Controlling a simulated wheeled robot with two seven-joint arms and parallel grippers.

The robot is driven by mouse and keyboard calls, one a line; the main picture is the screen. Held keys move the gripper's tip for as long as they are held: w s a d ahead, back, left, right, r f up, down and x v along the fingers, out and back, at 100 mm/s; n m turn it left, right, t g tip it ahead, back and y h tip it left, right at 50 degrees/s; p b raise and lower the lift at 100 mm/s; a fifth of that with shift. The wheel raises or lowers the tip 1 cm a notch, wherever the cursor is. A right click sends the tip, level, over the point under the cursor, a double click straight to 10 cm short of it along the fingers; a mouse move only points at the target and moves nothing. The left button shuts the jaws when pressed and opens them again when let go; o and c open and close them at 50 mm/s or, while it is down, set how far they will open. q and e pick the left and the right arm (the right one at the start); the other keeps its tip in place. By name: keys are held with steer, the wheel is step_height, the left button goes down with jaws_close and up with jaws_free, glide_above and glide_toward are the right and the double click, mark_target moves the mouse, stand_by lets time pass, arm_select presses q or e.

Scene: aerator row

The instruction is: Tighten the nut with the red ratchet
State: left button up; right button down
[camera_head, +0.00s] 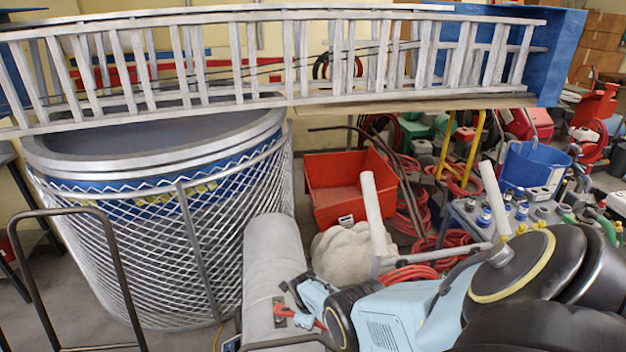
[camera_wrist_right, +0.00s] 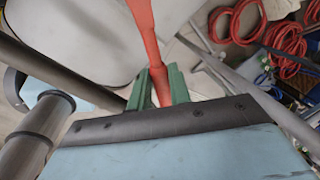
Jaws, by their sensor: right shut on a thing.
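My right gripper (camera_head: 303,318) reaches in from the right over the grey cylinder (camera_head: 268,262). In the right wrist view its green fingers (camera_wrist_right: 159,86) are shut on the handle of the red ratchet (camera_wrist_right: 145,32), one on each side. The ratchet runs from the fingers up out of the top of that view. In the head view the red ratchet (camera_head: 283,310) shows as small red pieces by the fingertips, against the cylinder. I cannot make out the nut, or whether the ratchet's head touches it. My left gripper is not in view.
A large mesh-caged tank (camera_head: 150,240) stands left of the cylinder. A ladder (camera_head: 270,60) spans the top. A metal rail (camera_head: 75,212) is at front left. A red bin (camera_head: 335,190), red hoses (camera_head: 410,274) and a pale lumpy sack (camera_head: 340,250) lie behind my right arm.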

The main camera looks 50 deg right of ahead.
steer(key=d+n+b, duration=0.1)
steer(key=w+d+n, duration=0.1)
steer(key=w+d+n+b, duration=0.1)
steer(key=n, duration=0.1)
steer(key=shift+d+t+b, duration=0.3)
steer(key=w+d+n+b, duration=0.1)
steer(key=n+b, duration=0.1)
steer(key=w+d+n+y+b, duration=0.1)
steer(key=w+n+b, duration=0.1)
steer(key=shift+d+t, duration=0.3)
steer(key=shift+d, duration=0.05)
